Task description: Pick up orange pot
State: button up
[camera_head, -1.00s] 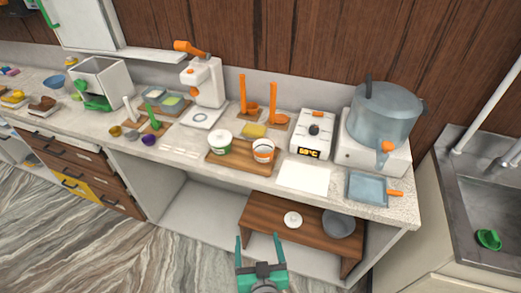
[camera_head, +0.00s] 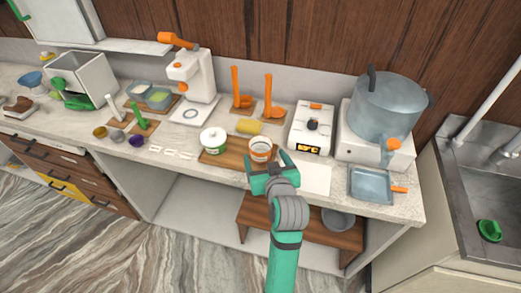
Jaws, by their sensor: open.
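The orange pot (camera_head: 260,147), a white tub with an orange band, stands upright at the right end of a wooden board (camera_head: 213,160) on the counter. My gripper (camera_head: 267,164) is open and empty, just in front of the pot, with one finger at its lower front and the other to its right. I cannot tell whether a finger touches the pot. The gripper hides the pot's lower right part and the board's right end.
A yellow sponge (camera_head: 249,126) lies behind. A white scale-like device (camera_head: 311,131) and a white sheet (camera_head: 316,179) are to the right, near a big pot (camera_head: 387,108) on a burner.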

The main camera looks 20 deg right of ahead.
aim_at(259, 143)
jog(key=x, duration=0.7)
jog(key=shift+w, duration=0.4)
jog(key=shift+w+a+f, duration=0.1)
jog(key=shift+w+f, duration=0.05)
jog(key=shift+w, duration=0.15)
jog(key=shift+d, duration=0.2)
jog(key=shift+s, duration=0.15)
jog(key=c, duration=1.1)
